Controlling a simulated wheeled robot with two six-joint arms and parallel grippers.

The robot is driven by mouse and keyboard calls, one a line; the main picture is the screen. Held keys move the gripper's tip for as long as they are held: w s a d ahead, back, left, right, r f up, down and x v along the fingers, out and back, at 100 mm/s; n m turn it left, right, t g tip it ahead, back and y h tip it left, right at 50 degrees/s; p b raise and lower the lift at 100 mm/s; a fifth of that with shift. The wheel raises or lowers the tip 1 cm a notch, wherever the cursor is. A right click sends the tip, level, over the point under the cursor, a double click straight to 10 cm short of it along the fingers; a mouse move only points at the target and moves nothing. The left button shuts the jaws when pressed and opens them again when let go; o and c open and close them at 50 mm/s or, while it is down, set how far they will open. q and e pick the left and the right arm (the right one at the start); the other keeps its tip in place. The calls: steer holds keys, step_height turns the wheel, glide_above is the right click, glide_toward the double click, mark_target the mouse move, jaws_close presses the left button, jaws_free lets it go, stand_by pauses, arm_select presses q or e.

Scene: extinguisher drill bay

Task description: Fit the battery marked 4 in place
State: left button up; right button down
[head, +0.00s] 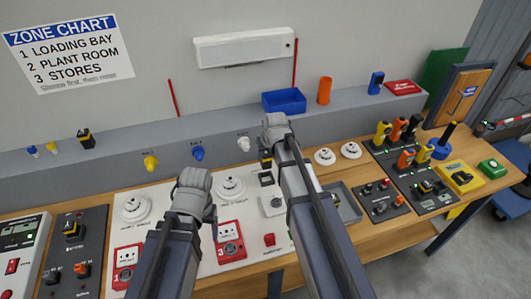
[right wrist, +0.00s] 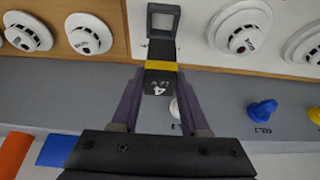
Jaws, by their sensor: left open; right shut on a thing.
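The battery marked 4 (right wrist: 160,84) is black with a yellow band and a white 4 on its end. My right gripper (right wrist: 160,102) is shut on it, one finger on each side. In the head view the battery (head: 265,160) shows small, partly behind my right gripper (head: 267,150). A dark square socket frame (right wrist: 163,20) lies just beyond the battery in the wrist view; it also shows in the head view (head: 266,179). I cannot tell whether battery and frame touch. My left gripper (head: 210,213) is open and empty over the white panel, mostly hidden by its wrist.
White round detectors (head: 229,188) and red call points (head: 229,242) sit on the white panel. A grey tray (head: 347,203) is to the right of my right arm. Behind is a grey ledge with coloured plugs (head: 197,153) and a blue bin (head: 284,101). Chargers with batteries (head: 383,132) stand further right.

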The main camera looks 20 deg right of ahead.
mark_target(268, 162)
arm_select(q)
steer(key=shift+f+b, duration=2.45)
steer(key=shift+f, duration=0.15)
arm_select(e)
steer(key=shift+f, duration=2.6)
steer(key=shift+s, duration=0.2)
arm_select(q)
steer(key=shift+f+b, duration=0.85)
arm_select(e)
steer(key=shift+f, duration=0.8)
